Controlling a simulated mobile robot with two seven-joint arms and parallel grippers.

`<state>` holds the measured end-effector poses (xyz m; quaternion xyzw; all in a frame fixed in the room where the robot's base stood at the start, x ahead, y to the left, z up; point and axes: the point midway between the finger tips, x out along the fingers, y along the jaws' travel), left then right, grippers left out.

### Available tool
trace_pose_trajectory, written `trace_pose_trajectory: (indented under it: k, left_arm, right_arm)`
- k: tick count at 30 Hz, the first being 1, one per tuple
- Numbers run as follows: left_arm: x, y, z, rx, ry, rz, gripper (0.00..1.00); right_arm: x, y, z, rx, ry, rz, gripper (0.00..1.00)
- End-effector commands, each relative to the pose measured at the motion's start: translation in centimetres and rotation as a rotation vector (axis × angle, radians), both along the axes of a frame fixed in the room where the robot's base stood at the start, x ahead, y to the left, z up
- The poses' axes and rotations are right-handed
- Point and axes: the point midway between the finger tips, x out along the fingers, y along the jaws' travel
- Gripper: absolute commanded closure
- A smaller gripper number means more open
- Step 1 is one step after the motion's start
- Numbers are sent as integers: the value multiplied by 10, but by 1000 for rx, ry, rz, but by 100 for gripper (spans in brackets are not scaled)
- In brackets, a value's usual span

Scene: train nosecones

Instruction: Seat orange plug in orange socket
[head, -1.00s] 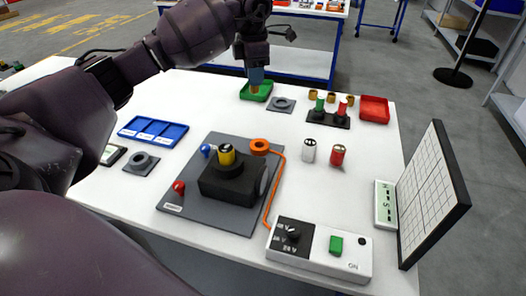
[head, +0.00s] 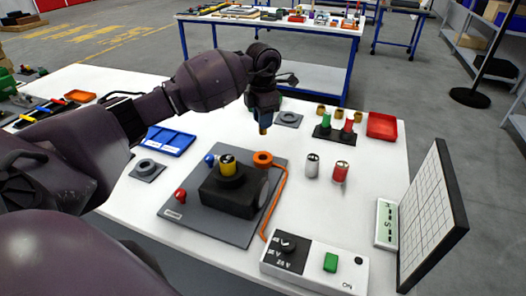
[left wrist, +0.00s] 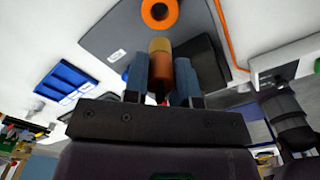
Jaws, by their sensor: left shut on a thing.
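My left gripper (head: 263,112) is shut on the orange plug (head: 263,129) and holds it above the table, tip down. In the left wrist view, the plug (left wrist: 158,70) sits between the two fingers (left wrist: 160,78), its brass-coloured end pointing away from the gripper. The orange socket (head: 256,160) is a ring at the back right corner of the grey baseplate (head: 205,222). It also shows in the left wrist view (left wrist: 146,13), beyond the plug tip. Plug and socket are apart. My right gripper is not in view.
A black block with a yellow cylinder (head: 228,167) stands beside the socket. An orange cable (head: 279,195) runs to the white control box (head: 315,268). A white (head: 312,167) and a red cylinder (head: 340,173) stand to the right. A blue tray (head: 167,141) lies left.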

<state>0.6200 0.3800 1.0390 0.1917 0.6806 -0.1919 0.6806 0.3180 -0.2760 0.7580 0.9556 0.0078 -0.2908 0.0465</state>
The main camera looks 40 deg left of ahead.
Motion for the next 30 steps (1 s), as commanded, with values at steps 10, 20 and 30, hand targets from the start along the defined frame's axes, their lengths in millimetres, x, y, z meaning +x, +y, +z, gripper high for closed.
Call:
trace_pose_trajectory:
  k: [10, 20, 30]
  left_arm:
    - [0, 0, -65, 0, 1, 1, 98]
    - [-1, 0, -88, 1, 3, 0, 98]
    - [0, 0, -116, 1, 1, 0, 100]
  right_arm:
    - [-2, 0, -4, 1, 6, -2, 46]
    - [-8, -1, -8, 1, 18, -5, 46]
    - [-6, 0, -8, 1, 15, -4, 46]
